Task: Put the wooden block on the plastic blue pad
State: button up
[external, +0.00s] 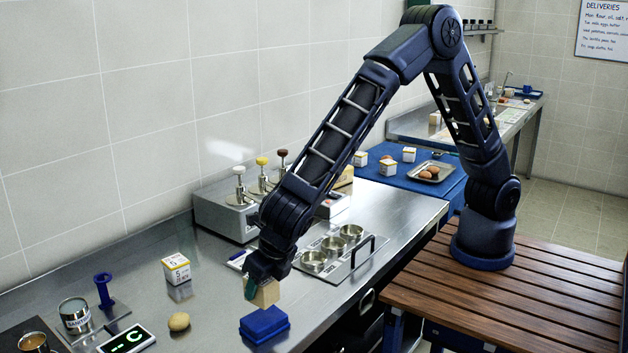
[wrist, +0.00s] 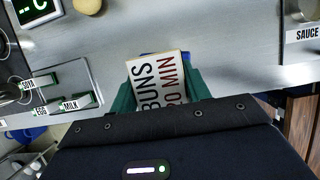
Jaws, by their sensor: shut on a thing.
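The wooden block (external: 267,294) is pale tan and is held between the green fingers of my gripper (external: 262,288). In the wrist view the block (wrist: 158,80) shows a cream face with the words "BUNS" and "MIN", between the fingers on either side. My gripper is shut on it. The blue pad (external: 265,325) lies on the steel counter, just below and slightly right of the block in the external view. Any gap between block and pad is hard to judge. In the wrist view the block hides most of the pad; only a thin blue strip shows behind it.
A potato (external: 179,321), a small white-and-yellow box (external: 176,268) and a black display (external: 126,340) stand left of the pad. A rack with three metal cups (external: 351,232) is behind right. The counter's front edge is close to the pad.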

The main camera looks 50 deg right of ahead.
aim_at(263, 300)
jog(key=shift+f, duration=2.25)
jog(key=shift+f, duration=0.15)
jog(key=o, duration=1.1)
jog(key=shift+c, duration=0.2)
jog(key=v, duration=1.2)
jog(key=shift+s, duration=0.1)
